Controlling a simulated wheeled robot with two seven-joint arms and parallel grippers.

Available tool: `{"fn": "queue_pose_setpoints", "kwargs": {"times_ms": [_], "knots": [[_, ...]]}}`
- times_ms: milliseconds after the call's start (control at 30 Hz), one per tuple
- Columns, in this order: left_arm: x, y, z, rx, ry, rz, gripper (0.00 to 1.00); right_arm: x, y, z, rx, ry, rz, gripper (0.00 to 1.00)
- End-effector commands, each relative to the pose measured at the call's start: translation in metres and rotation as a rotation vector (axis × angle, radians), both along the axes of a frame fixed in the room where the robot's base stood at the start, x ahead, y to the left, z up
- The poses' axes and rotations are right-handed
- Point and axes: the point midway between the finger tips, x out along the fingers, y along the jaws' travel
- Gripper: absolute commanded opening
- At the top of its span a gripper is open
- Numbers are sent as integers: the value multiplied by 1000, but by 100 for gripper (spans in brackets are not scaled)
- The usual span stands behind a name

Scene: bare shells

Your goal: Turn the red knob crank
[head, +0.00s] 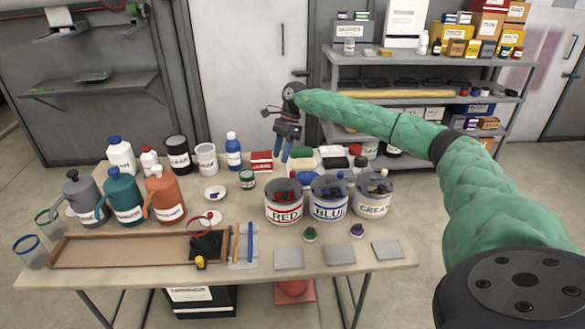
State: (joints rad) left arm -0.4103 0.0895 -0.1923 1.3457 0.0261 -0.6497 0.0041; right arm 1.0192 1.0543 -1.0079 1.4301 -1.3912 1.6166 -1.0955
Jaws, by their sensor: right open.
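I cannot clearly make out a red knob crank. A small black device (207,245) stands at the right end of the brown tray, with a red ring-shaped part (203,221) at its top and a yellow piece at its front; whether this is the crank I cannot tell. My right gripper (283,154) hangs down over the back of the table, behind the RED can. Its blue-tipped fingers are open and nothing shows between them. It is behind and to the right of the black device, well apart from it. My left gripper is out of view.
Cans labelled RED (284,214), BLUE (330,212) and GREAT or similar (371,209) stand front of my right gripper. Jugs (124,197) and bottles crowd the left. A brown tray (120,262) lies along the front. Grey shelves (430,75) stand behind.

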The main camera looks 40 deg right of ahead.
Motion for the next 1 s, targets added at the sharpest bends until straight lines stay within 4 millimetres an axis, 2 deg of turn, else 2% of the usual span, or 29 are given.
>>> {"fn": "queue_pose_setpoints", "kwargs": {"times_ms": [33, 133, 300, 433, 700, 867, 1000], "knots": [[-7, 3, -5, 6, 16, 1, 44, -1, -5, -16, -69, 14, -34, 44], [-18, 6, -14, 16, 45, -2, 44, 2, -21, -36, -199, 21, -120, 44], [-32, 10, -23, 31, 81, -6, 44, 15, -50, -42, -377, -17, -310, 44], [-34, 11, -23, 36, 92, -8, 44, 23, -64, -42, -451, -36, -456, 44], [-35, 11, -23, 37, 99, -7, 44, 25, -65, -42, -458, -5, -640, 44], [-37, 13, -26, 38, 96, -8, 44, 25, -64, -46, -459, 2, -662, 44], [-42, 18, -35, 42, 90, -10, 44, 25, -65, -57, -458, 2, -660, 44]]}}
